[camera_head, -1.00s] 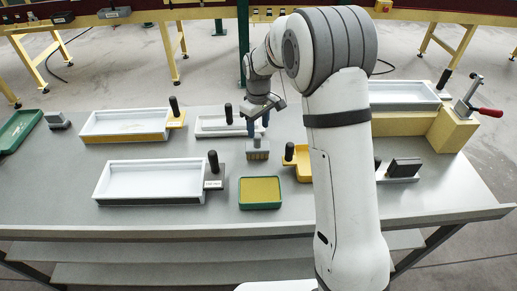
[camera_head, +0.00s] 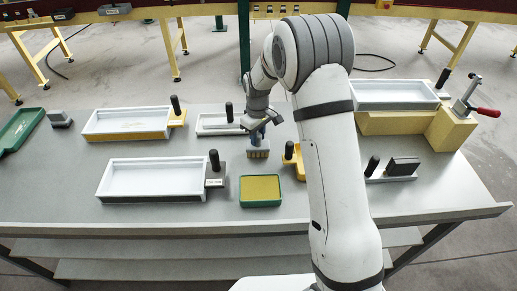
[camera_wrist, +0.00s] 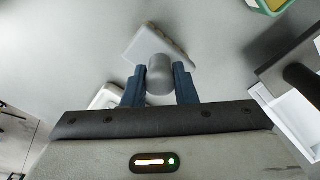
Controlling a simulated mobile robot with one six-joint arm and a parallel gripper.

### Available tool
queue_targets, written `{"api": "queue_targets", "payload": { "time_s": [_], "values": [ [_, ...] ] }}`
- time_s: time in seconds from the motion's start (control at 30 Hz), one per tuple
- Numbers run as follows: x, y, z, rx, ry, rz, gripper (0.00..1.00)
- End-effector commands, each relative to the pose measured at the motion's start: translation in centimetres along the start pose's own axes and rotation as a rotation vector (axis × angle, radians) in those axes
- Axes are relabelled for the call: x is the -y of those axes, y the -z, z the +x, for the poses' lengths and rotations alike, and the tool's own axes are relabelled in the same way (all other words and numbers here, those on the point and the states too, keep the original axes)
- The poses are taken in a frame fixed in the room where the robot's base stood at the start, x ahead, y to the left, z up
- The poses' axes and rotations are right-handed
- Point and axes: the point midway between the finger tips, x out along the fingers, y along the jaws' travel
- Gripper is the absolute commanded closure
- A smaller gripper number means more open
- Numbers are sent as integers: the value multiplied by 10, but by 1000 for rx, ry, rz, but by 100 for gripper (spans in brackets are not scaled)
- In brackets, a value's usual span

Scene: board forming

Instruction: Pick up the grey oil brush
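The grey oil brush (camera_head: 258,154) stands on the table, bristles down, between the small white tray and the green tray. My gripper (camera_head: 256,131) is over it, with its blue fingers down on both sides of the upright handle. The brush's flat grey body (camera_wrist: 172,42) shows beyond the fingertips. The brush appears to rest on the table still.
A green tray with a yellow surface (camera_head: 261,190) lies in front of the brush. A yellow piece (camera_head: 291,158) is close on its right, partly behind my arm. White trays (camera_head: 152,178) with black handles stand left and behind. A clamp fixture (camera_head: 452,130) is at right.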

Motion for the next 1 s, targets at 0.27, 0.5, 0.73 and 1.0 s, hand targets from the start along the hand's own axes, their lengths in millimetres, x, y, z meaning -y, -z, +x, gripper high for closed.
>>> {"api": "queue_targets", "payload": {
  "time_s": [0.27,0.5,0.73,1.0],
  "values": [
    [0,0,0,0,0,1,98],
    [-1,0,-1,0,0,1,100],
    [-1,0,-3,-1,-1,2,100],
    [-2,0,-45,-6,-4,2,100]
  ]
}}
